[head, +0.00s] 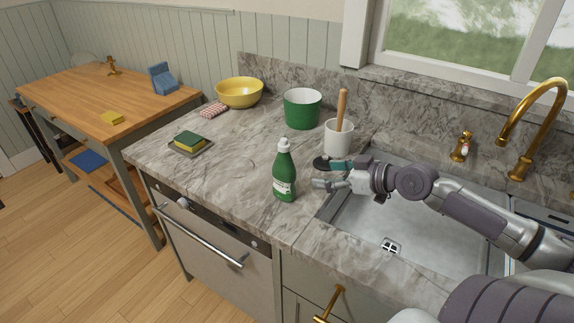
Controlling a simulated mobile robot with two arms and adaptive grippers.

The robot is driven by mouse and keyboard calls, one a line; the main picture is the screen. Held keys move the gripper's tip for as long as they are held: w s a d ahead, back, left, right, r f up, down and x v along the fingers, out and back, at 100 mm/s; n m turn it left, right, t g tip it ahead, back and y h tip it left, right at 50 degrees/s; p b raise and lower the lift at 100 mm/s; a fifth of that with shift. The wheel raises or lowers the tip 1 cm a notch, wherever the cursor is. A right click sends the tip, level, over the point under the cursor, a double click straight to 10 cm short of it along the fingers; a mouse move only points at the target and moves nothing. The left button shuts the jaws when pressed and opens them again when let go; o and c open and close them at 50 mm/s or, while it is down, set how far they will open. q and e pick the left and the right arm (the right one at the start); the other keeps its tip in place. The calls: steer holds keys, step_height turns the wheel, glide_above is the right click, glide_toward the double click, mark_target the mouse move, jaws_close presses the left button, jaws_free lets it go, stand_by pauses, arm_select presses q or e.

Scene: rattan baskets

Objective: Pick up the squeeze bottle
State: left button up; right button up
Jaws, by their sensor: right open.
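The squeeze bottle (284,174) is green with a white cap and a pale label. It stands upright on the grey marble counter (235,165), left of the sink, near the counter's front edge. My right gripper (318,174) is open and empty, to the right of the bottle, with its fingertips pointing left toward it. A small gap shows between the fingertips and the bottle. My left gripper is not in view.
Behind stand a white crock (338,140) with a wooden handle, a green pot (302,110) and a yellow bowl (240,92). A sponge on a dish (190,143) lies to the left. The sink (400,225) is under my right arm.

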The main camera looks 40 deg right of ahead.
mark_target(294, 172)
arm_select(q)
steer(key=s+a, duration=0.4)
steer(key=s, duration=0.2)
arm_select(e)
steer(key=w+a, duration=0.1)
steer(key=w+a+f, duration=0.1)
steer(key=w, duration=0.1)
steer(key=shift+w+a, duration=0.25)
steer(key=shift+a, duration=0.05)
steer(key=p+x, duration=0.1)
steer(key=x, duration=0.2)
steer(key=p+x, duration=0.1)
steer(key=x, duration=0.3)
steer(key=shift+w+a+r, duration=0.1)
steer(key=shift+w+a, duration=0.15)
steer(key=shift+a, duration=0.1)
steer(key=shift+w+a+f, duration=0.1)
steer(key=shift+w+f, duration=0.2)
steer(key=shift+w, duration=0.05)
steer(key=shift+c, duration=1.2)
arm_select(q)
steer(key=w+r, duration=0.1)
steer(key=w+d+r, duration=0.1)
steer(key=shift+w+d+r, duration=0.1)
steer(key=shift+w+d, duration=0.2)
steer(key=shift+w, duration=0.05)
arm_select(e)
steer(key=shift+r, duration=0.1)
jaws_close()
